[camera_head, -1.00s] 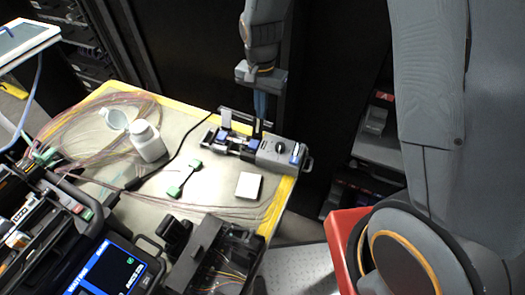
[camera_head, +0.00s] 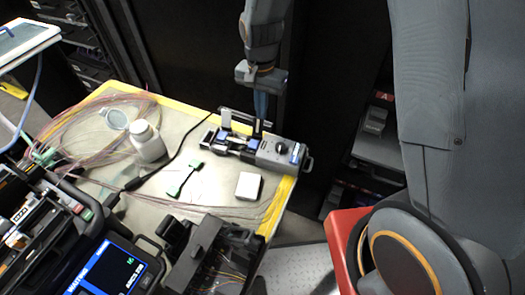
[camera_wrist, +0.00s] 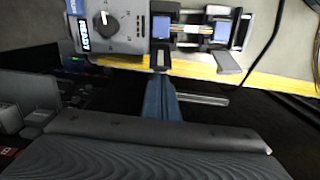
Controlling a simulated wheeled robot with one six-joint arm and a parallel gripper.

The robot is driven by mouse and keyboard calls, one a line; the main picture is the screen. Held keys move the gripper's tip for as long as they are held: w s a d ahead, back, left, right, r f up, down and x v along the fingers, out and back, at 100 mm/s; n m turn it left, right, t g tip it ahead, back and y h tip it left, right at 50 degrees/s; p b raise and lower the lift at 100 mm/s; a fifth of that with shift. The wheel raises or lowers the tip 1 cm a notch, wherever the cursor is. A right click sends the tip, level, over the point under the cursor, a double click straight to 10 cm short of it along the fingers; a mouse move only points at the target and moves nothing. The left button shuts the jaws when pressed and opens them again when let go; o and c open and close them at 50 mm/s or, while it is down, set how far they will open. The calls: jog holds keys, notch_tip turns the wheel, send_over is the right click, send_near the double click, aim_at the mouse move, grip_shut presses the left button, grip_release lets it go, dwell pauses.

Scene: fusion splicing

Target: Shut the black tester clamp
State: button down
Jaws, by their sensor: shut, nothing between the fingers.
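The tester (camera_head: 270,152) is a grey box with a dark knob, near the right end of the table. It also shows at the top of the wrist view (camera_wrist: 120,35). A black clamp flap (camera_head: 257,128) stands raised beside the box. It also shows in the wrist view (camera_wrist: 160,58), right at my fingertips. A second, greyer flap (camera_head: 227,118) also stands raised, farther left. My gripper (camera_head: 261,110) points down from above, shut and empty, with its blue fingers at or just behind the black flap. I cannot tell whether they touch it.
A black device (camera_head: 222,258) and a splicer screen (camera_head: 107,272) are nearer. A black cable (camera_head: 165,160) runs left from the tester.

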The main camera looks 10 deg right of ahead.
aim_at(256, 126)
jog(key=shift+f, duration=0.15)
jog(key=shift+f+b, duration=0.3)
jog(key=shift+f, duration=0.35)
jog(key=shift+s+a+p, duration=0.3)
jog(key=shift+s+a, duration=0.05)
jog(key=shift+s, duration=0.4)
jog(key=shift+s+a+p, duration=0.35)
jog(key=shift+s, duration=0.35)
jog(key=shift+s+a+p, duration=0.3)
jog(key=shift+s+a, duration=0.05)
jog(key=shift+s, duration=0.4)
jog(key=shift+w+d+r+p, duration=0.1)
jog(key=shift+w+r+p, duration=0.1)
jog(key=shift+r+p, duration=0.85)
jog(key=shift+w+d+r+p, duration=0.15)
jog(key=shift+r+p, duration=0.65)
jog(key=shift+r, duration=0.5)
jog(key=shift+w+d+r+p, duration=0.1)
jog(key=shift+w+r+p, duration=0.1)
jog(key=shift+r+p, duration=0.85)
jog(key=shift+r, duration=0.15)
